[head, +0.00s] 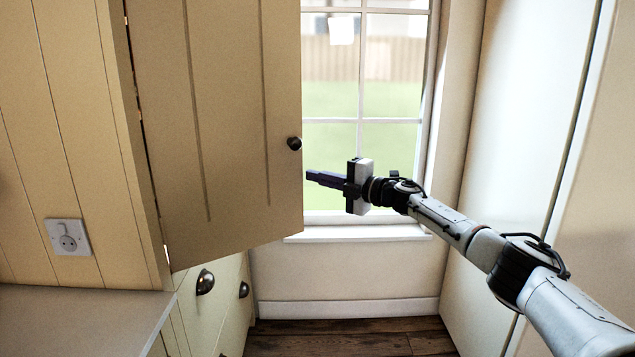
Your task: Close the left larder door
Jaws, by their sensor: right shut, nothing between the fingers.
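The left larder door (235,120) is a cream panelled door in the upper left of the head view. It stands open, swung out from its hinge side on the left, with its free edge in front of the window. A dark round knob (294,143) sits near that free edge. My right gripper (308,175) is shut and empty. Its fingertips point left, close to the door's free edge and a little below the knob; I cannot tell whether they touch the door. My left gripper is not in view.
A window (390,90) with a white sill (360,233) is behind the gripper. Drawers with dark cup handles (205,281) are below the door. A counter (80,318) and a wall socket (67,237) are at left. A tall pale panel (525,120) stands at right. Wooden floor (350,338) shows below.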

